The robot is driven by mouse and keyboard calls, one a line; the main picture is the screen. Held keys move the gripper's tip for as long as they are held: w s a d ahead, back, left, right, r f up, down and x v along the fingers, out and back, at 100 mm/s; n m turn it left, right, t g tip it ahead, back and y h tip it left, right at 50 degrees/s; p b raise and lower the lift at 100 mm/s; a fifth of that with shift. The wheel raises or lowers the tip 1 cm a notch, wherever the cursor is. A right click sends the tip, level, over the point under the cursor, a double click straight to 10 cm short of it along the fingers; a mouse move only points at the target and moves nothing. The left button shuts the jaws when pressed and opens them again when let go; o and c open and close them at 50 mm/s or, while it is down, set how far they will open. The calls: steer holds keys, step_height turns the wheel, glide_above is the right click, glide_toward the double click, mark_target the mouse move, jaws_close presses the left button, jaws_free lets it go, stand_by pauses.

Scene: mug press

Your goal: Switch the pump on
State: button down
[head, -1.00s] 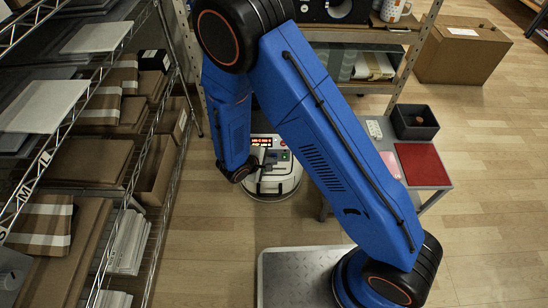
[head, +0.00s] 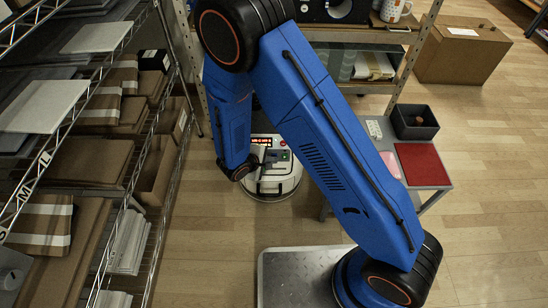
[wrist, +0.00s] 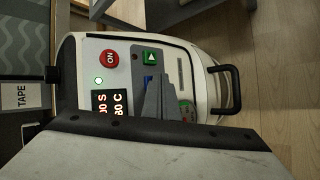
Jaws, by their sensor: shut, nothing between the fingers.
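A white rounded machine with a grey control panel (head: 271,186) stands on the floor; it also fills the middle of the wrist view (wrist: 190,60). Its panel has a red ON button (wrist: 110,58), a green button with a triangle (wrist: 151,56), a lit green lamp (wrist: 99,81) and a red-digit display (wrist: 110,103). A blue control (wrist: 148,81) is partly hidden by my fingers. My gripper (wrist: 158,78) is shut and empty, its tips at or just over the blue control; I cannot tell whether they touch. No pump label is readable.
A black handle (wrist: 231,90) juts from the machine's side. A wire shelf with boxes (head: 100,180) stands close on the left. A grey side table with a red mat (head: 424,164) and dark bin (head: 414,121) stands right.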

stand_by(0.3)
steer(key=shift+s+r, duration=0.25)
steer(key=shift+s, duration=0.6)
steer(key=s, duration=0.3)
steer(key=s+r, duration=0.1)
steer(key=s, duration=0.1)
steer(key=shift+s+a+r, duration=0.1)
steer(key=shift+s+r, duration=0.1)
steer(key=shift+s, duration=0.2)
stand_by(0.4)
